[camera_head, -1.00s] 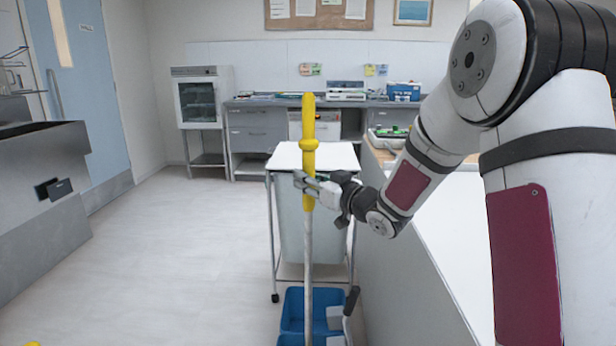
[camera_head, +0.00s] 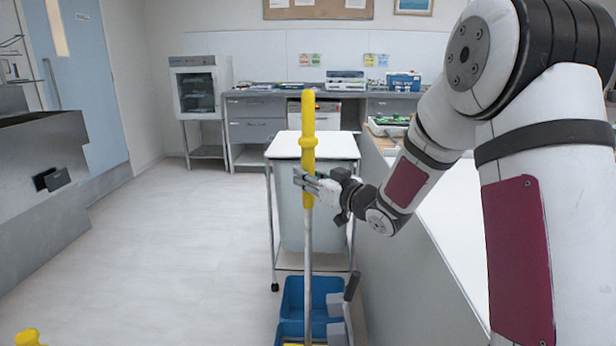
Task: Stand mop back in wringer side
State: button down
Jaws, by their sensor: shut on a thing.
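The mop (camera_head: 308,245) stands about upright in the middle of the view, with a yellow grip on top and a pale metal shaft below. My gripper (camera_head: 304,183) is shut on the lower part of the yellow grip, coming from the right. The blue mop bucket (camera_head: 296,292) is on the floor at the bottom, with a grey wringer (camera_head: 333,325) and dark-tipped lever at its right. The shaft runs down in front of the bucket. The mop head is out of view, so I cannot tell what it touches.
A white-topped wheeled cart (camera_head: 318,146) stands right behind the mop. A long counter side (camera_head: 400,270) bounds the right. A yellow object (camera_head: 28,338) shows at the bottom left corner. The floor (camera_head: 170,260) to the left is clear.

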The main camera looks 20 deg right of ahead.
jog(key=shift+f+b, duration=0.4)
jog(key=c, duration=1.2)
grip_release()
jog(key=shift+c, duration=0.2)
jog(key=shift+f, duration=0.15)
